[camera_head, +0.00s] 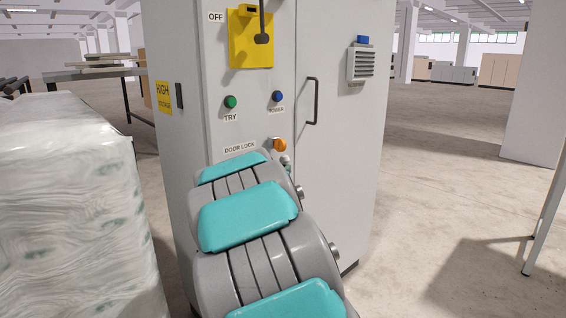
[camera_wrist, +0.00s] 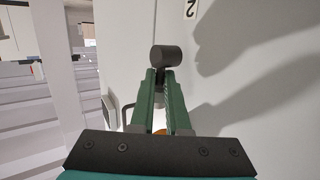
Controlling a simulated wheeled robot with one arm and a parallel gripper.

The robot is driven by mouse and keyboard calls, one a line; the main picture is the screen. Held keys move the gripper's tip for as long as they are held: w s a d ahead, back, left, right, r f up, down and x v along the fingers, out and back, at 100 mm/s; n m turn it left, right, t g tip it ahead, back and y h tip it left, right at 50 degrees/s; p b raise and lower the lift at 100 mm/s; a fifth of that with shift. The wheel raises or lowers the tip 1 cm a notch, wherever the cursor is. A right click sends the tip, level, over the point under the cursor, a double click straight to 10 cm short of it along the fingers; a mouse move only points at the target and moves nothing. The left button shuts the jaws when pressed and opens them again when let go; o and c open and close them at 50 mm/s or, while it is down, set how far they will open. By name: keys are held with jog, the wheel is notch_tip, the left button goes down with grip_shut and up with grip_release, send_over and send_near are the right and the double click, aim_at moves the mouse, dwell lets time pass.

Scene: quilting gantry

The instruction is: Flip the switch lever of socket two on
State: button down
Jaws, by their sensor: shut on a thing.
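In the wrist view, the green fingers of my gripper (camera_wrist: 163,85) are closed together on the switch lever, whose dark cylindrical end (camera_wrist: 165,56) sticks out past the fingertips. A label with a "2" (camera_wrist: 191,9) is on the pale panel just above and right of the lever. The lever's lower part and pivot are hidden by the fingers.
A grey cabinet (camera_head: 335,180) stands ahead, with a yellow lever plate marked OFF (camera_head: 238,48), a green button (camera_head: 230,101), a blue button (camera_head: 278,96), an orange knob (camera_head: 279,145) and a door handle (camera_head: 313,101). A wrapped stack (camera_head: 70,210) is close at left.

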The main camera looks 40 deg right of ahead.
jog(key=c, duration=0.9)
grip_release()
jog(key=shift+a, duration=0.1)
jog(key=shift+v, duration=3.85)
